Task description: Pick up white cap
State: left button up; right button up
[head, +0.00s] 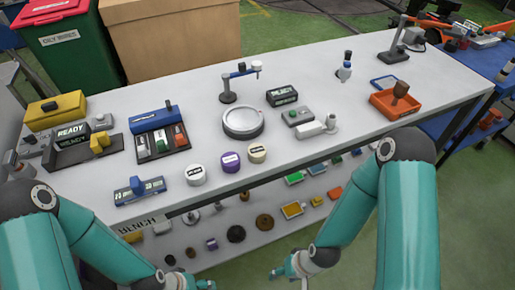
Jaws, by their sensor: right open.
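A white cap (196,175) with dark lettering on top stands near the front edge of the white table, left of a purple cap (230,162) and a cream cap (257,153). My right gripper (279,273) is low in front of the table, below the tabletop and well away from the caps. It is open, with nothing seen in it. My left gripper (205,285) is at the bottom edge of the picture, mostly cut off, so its jaws cannot be judged. Neither gripper touches the white cap.
A round silver turntable (243,122) stands behind the caps. A blue block device (140,190) lies to their left, and a tray with coloured blocks (163,143) behind it. An orange tray (396,103) is at right. A lower shelf holds several small parts.

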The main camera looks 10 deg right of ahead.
aim_at(195, 175)
jog(key=u, duration=1)
jog(key=k, duration=1.1)
jog(key=z, duration=0.95)
jog(key=i, duration=1)
jog(key=z, duration=0.05)
